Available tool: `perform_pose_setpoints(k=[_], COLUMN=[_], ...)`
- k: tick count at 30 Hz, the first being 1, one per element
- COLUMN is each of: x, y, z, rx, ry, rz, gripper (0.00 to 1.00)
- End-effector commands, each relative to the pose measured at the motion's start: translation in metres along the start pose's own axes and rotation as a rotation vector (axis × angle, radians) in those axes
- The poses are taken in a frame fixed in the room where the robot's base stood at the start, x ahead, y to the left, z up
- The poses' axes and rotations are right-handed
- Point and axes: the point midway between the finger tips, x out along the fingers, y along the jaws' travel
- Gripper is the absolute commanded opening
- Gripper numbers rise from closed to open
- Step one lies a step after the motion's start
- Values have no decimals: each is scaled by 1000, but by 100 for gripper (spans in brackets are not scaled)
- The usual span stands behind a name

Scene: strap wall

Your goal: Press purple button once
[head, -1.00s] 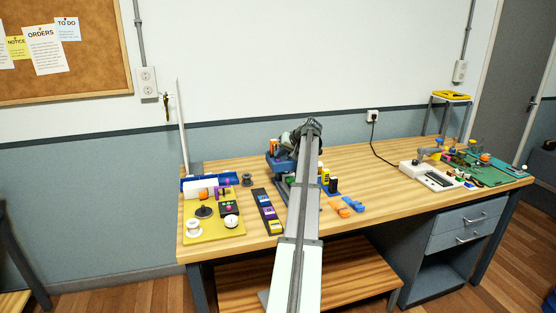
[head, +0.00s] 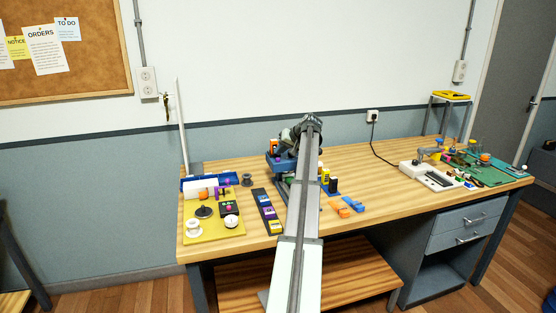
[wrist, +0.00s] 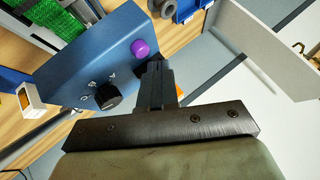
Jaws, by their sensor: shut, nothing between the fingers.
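The purple button (wrist: 140,48) is a round cap on the face of a blue box (wrist: 88,58) in the wrist view. A black knob (wrist: 108,95) with white marks around it sits on the same face. My gripper (wrist: 155,66) is shut and empty. In this view its fingertips appear just below and right of the button; I cannot tell the exact gap, and no contact is visible. In the head view the blue box (head: 274,164) stands on the bench, partly behind my arm, and the button cannot be made out there.
A yellow board (head: 210,228) with dials stands at the bench's left, beside a dark strip (head: 266,212) with coloured labels. Blue and orange pieces (head: 348,206) lie right of my arm. A white device (head: 430,176) is further right. The bench middle between them is clear.

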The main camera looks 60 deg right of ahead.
Motion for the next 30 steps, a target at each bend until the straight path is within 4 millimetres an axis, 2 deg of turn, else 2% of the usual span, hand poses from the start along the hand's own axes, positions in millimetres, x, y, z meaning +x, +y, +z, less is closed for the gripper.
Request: perform_pose_setpoints(k=[15, 30], x=[-4, -30], y=[-3, -22], z=[-3, -23], rx=[0, 0], ry=[0, 0], rz=[0, 0], gripper=[0, 0])
